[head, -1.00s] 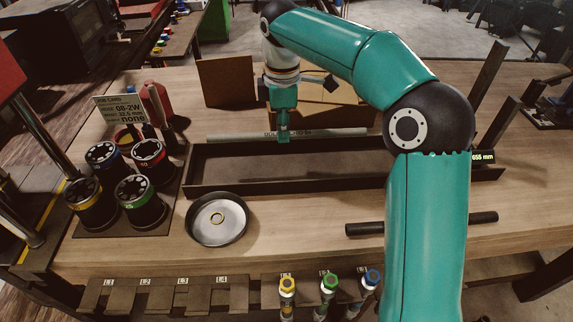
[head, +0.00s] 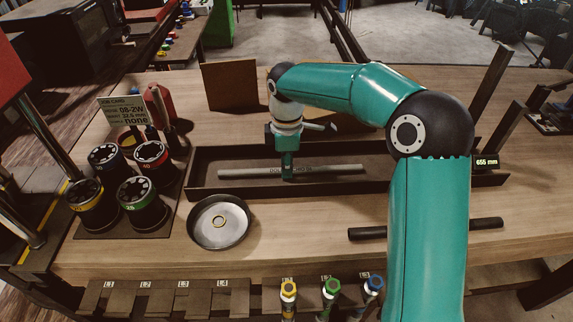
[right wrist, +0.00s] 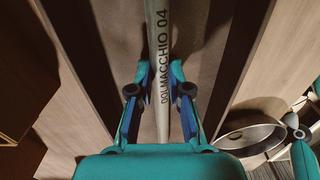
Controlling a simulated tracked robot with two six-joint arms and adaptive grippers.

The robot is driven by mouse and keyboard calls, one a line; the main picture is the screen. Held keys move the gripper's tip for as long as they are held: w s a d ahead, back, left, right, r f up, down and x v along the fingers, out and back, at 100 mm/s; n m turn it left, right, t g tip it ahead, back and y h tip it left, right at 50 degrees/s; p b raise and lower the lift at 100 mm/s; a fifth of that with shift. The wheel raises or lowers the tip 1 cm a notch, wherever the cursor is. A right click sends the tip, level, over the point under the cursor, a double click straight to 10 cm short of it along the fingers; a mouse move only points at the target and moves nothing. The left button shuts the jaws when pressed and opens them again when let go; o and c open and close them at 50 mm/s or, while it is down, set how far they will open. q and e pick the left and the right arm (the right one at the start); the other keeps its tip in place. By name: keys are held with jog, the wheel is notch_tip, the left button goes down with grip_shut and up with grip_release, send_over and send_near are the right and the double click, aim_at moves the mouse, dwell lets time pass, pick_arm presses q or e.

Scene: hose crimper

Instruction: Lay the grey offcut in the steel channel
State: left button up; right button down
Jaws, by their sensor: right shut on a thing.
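The grey offcut (head: 335,169) is a long thin rod with printed lettering. It lies lengthwise over the dark steel channel (head: 428,187), within its walls in the head view. My right gripper (head: 288,176) is shut on it near its middle. In the right wrist view, the offcut (right wrist: 161,60) runs between the two fingers of my right gripper (right wrist: 160,92), with the channel's floor and walls around it. Whether the offcut touches the channel floor I cannot tell. My left gripper is not in view.
A round metal dish (head: 220,236) with a small ring in it sits in front of the channel. A black hose (head: 470,226) lies at front right. Several dark dies (head: 142,196) stand at left beside a job card (head: 126,112). A brown board (head: 229,85) stands behind.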

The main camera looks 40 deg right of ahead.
jog(key=shift+f, duration=0.1)
jog(key=c, duration=1.1)
grip_release()
notch_tip(320, 180, up, 12)
jog(key=p, duration=0.1)
